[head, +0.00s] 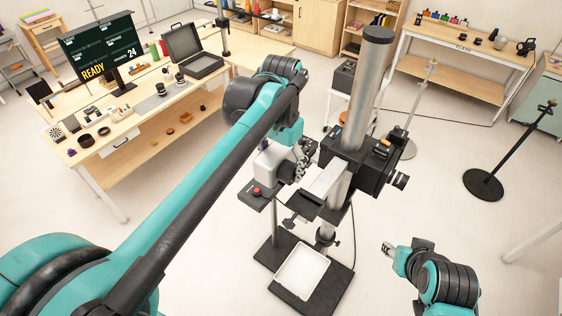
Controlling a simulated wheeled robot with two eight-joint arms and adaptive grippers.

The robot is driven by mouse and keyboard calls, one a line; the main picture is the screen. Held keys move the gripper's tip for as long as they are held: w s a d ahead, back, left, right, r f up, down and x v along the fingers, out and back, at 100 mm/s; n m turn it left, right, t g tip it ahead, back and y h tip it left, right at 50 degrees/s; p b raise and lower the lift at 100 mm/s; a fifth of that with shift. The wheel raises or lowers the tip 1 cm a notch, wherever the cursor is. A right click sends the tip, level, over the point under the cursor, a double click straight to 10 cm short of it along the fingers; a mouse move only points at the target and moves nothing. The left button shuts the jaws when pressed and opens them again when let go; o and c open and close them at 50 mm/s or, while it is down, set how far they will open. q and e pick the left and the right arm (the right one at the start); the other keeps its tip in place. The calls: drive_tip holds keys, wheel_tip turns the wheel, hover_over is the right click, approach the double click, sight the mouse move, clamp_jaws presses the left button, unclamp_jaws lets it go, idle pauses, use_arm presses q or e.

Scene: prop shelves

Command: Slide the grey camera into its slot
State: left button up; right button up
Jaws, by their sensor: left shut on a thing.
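A small light-grey block that looks like the grey camera (271,164) is at the left side of the stand. My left gripper (298,163) reaches down beside it from the teal wrist and is shut on it; the fingers partly hide the contact. Just to the right is the black head unit (368,163) on the thick silver column (362,90), with a pale flat plate (327,182) on its left side. I cannot make out the slot clearly. My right gripper (390,249) is low at the right, away from the stand, and appears empty.
A black box with a red button (257,192) sits under the grey block. The stand's base holds a white panel (301,271). A workbench (130,120) with monitor and open case is at left. A black floor stand (484,184) is at right. Floor between is clear.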

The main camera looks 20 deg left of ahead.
use_arm(q)
drive_tip(key=shift+w+f+b, duration=0.2)
drive_tip(key=shift+f+b, duration=0.7)
drive_tip(key=shift+f, duration=0.6)
drive_tip(key=shift+s+d+f+b, duration=0.1)
drive_tip(key=shift+f+b, duration=0.25)
drive_tip(key=shift+f, duration=0.1)
drive_tip(key=shift+s+d+f+b, duration=0.1)
drive_tip(key=shift+f+b, duration=0.2)
drive_tip(key=shift+f, duration=0.15)
drive_tip(key=shift+w+f, duration=0.1)
drive_tip(key=shift+f, duration=0.25)
drive_tip(key=shift+d+f+b, duration=0.1)
drive_tip(key=shift+f+b, duration=0.2)
drive_tip(key=shift+b, duration=0.05)
drive_tip(key=shift+s+d, duration=0.35)
drive_tip(key=shift+d, duration=0.5)
drive_tip(key=shift+s+d, duration=0.35)
drive_tip(key=shift+d, duration=0.55)
drive_tip(key=shift+s+d, duration=0.35)
drive_tip(key=shift+d, duration=0.5)
idle(2.3)
